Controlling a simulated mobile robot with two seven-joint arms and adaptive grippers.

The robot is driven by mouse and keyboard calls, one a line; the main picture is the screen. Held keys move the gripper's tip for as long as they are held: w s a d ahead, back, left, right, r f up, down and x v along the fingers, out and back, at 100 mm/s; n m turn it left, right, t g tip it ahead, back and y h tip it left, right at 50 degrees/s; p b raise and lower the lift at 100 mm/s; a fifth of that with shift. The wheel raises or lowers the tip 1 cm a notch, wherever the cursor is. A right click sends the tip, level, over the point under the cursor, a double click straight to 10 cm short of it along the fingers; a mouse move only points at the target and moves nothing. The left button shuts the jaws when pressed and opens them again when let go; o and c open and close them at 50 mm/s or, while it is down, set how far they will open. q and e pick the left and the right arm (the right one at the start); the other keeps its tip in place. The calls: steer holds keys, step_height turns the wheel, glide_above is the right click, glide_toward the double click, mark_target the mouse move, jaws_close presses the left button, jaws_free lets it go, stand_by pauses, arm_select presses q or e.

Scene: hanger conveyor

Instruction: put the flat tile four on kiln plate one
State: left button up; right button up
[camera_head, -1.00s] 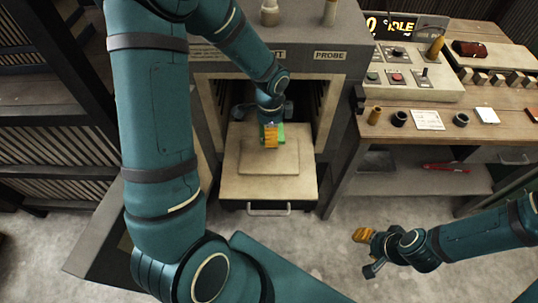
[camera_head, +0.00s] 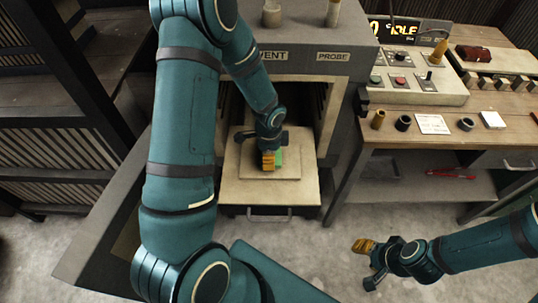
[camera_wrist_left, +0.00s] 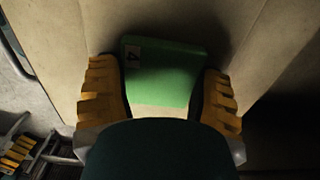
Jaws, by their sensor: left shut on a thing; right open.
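The flat green tile four (camera_wrist_left: 165,72) carries a "4" label and sits between the two yellow fingers of my left gripper (camera_wrist_left: 158,100). In the head view the tile (camera_head: 278,156) shows partly beside the left gripper (camera_head: 268,160), which is shut on it. Both are over kiln plate one (camera_head: 288,173), a pale raised slab on the pulled-out kiln shelf. I cannot tell whether the tile touches the plate. My right gripper (camera_head: 365,262) is open and empty above the floor at lower right.
The kiln walls and roof, with "VENT" and "PROBE" labels (camera_head: 338,55), stand close around my left arm. The shelf (camera_head: 240,190) has a front handle. A workbench (camera_head: 400,135) with a control box and small items stands to the right.

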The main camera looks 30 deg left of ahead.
arm_select(q)
steer(key=shift+r, duration=0.1)
steer(key=o, duration=1.2)
steer(key=shift+r, duration=0.1)
step_height(320, 180, up, 12)
steer(key=shift+f+p, duration=0.1)
steer(key=shift+p, duration=1.15)
